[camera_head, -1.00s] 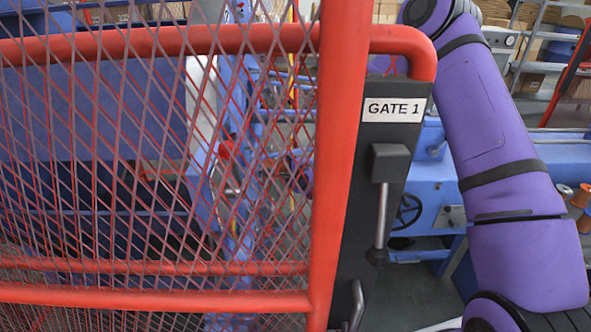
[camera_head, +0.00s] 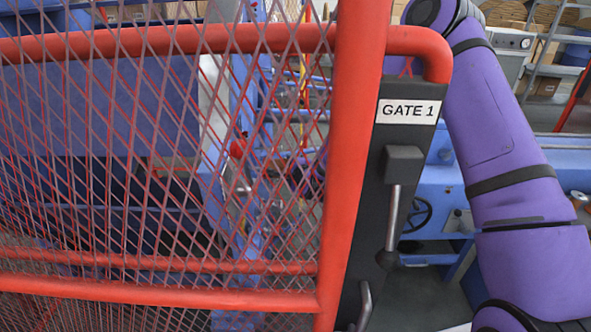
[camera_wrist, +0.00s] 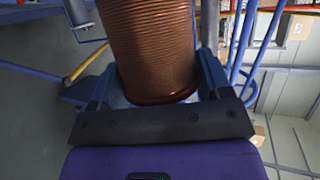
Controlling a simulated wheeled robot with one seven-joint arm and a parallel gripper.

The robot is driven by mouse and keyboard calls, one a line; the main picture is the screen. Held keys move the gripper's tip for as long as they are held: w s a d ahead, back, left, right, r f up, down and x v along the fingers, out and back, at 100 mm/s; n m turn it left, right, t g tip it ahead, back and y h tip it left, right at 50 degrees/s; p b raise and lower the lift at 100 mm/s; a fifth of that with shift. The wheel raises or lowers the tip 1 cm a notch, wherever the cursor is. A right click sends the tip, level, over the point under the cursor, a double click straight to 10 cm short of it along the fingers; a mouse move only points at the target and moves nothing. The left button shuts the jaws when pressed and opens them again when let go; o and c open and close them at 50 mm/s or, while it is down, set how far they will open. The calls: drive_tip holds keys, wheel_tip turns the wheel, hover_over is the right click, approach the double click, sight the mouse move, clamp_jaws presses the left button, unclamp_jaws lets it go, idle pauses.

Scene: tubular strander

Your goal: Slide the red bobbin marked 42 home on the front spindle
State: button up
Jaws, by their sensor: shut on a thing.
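In the wrist view a large bobbin (camera_wrist: 150,45) wound with copper-coloured wire, with a dark red rim at its lower end, sits between the two blue-grey fingers of my gripper (camera_wrist: 157,85). The fingers stand on both sides of it, and my gripper is shut on it. No number shows on the bobbin, so I cannot tell its marking. The head view shows my purple arm at the right, but not my gripper. I cannot make out the front spindle in either view.
A red-framed mesh gate (camera_head: 345,180) fills the left and middle of the head view. Its dark post carries the label GATE 1 (camera_head: 408,111) and a lever handle (camera_head: 393,215). Blue machinery (camera_head: 445,200) stands behind. Blue rails (camera_wrist: 240,50) show right of the bobbin.

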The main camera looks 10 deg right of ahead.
drive_tip(key=shift+a, duration=0.2)
drive_tip(key=shift+w+a, duration=0.2)
drive_tip(key=shift+a, duration=0.6)
drive_tip(key=shift+w+a, duration=0.15)
drive_tip(key=shift+a, duration=0.6)
drive_tip(key=shift+w+a, duration=0.2)
drive_tip(key=shift+a, duration=0.6)
drive_tip(key=o, duration=1.6)
drive_tip(key=shift+c, duration=0.2)
drive_tip(key=shift+s, duration=0.1)
drive_tip(key=v, duration=0.9)
drive_tip(key=shift+d, duration=0.1)
